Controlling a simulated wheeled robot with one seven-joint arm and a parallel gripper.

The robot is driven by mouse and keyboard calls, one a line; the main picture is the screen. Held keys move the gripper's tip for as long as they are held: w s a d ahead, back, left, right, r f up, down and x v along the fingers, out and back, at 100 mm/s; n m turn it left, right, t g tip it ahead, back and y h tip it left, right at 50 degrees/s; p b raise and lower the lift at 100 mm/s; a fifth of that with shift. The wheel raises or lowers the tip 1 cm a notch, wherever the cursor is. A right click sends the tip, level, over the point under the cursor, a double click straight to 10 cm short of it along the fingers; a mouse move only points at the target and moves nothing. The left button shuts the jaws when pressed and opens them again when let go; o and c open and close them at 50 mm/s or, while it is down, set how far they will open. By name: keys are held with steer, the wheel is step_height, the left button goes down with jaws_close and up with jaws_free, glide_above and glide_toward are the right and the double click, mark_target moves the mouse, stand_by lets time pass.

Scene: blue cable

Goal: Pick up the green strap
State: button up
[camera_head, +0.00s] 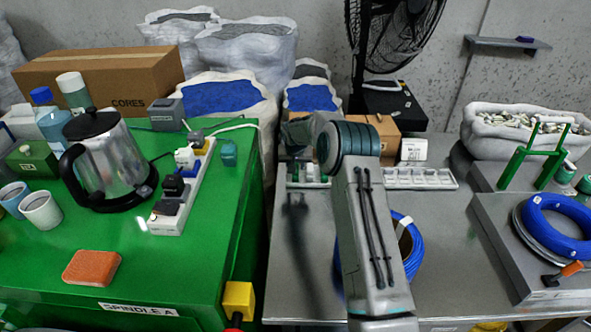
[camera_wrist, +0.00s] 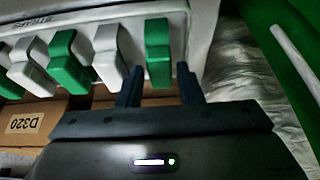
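In the wrist view a white rack (camera_wrist: 105,18) holds a row of green and white straps that hang over its edge. One green strap (camera_wrist: 158,50) hangs at the right end of the row. Another green strap (camera_wrist: 68,62) hangs further left, between white ones. My gripper (camera_wrist: 160,76) is open, with its fingertips on either side of the right-end green strap. A small gap shows on each side, and I cannot tell how deep the strap sits between the fingers. In the head view my arm hides the gripper and most of the straps.
A cardboard box marked D320 (camera_wrist: 50,122) lies below the rack at left. A silvery bag (camera_wrist: 245,75) is close on the right. The green table (camera_head: 205,235) with a kettle (camera_head: 105,160) stands left. A blue cable coil (camera_head: 411,245) lies partly behind my arm.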

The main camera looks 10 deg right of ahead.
steer(key=shift+x, duration=1)
steer(key=c, duration=0.7)
steer(key=shift+r, duration=0.1)
